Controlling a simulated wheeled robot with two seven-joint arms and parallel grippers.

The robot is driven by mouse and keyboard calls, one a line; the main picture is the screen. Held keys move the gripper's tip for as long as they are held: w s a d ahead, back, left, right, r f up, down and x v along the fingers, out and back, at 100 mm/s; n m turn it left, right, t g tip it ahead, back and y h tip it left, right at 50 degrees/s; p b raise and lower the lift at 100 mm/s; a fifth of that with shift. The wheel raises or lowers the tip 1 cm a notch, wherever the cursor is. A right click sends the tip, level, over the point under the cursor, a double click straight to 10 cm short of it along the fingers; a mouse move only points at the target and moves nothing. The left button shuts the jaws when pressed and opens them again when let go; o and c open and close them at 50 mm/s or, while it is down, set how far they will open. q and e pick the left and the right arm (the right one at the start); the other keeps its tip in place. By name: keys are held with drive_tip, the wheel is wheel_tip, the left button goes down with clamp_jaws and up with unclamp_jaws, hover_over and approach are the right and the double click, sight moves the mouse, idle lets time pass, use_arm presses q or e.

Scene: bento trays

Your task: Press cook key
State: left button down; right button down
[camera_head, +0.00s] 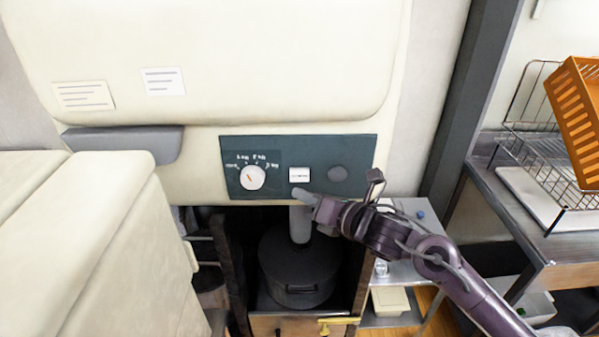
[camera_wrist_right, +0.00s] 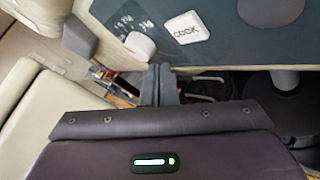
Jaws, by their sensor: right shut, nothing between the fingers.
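The cook key (camera_head: 300,174) is a small white square button on the dark panel (camera_head: 270,143) of a cream machine. In the right wrist view the shut fingers (camera_wrist_right: 159,82) lie below and left of the key. I cannot tell whether they touch the panel. My left gripper is not in view.
A grey handle (camera_head: 125,142) juts out left of the panel, above a cream box-like body (camera_head: 85,240). Below the panel is an open recess with a dark pot (camera_head: 298,265). At right stand a wire dish rack (camera_head: 535,130) and an orange basket (camera_head: 580,115).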

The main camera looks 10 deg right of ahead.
sight(292, 177)
drive_tip(key=shift+w+d+b, duration=0.15)
drive_tip(key=shift+w+b, duration=0.1)
drive_tip(key=shift+w, duration=0.5)
drive_tip(key=shift+w+d+b, duration=0.15)
drive_tip(key=shift+w+b, duration=0.05)
drive_tip(key=shift+w, duration=0.55)
idle(0.9)
drive_tip(key=shift+w+d+b, duration=0.1)
drive_tip(key=shift+w+b, duration=0.2)
drive_tip(key=shift+b, duration=0.05)
drive_tip(key=shift+w, duration=0.1)
drive_tip(key=shift+w+d, duration=0.1)
drive_tip(key=shift+w, duration=0.3)
idle(0.7)
drive_tip(key=shift+s+b, duration=0.1)
drive_tip(key=shift+b, duration=0.2)
drive_tip(key=shift+s, duration=0.75)
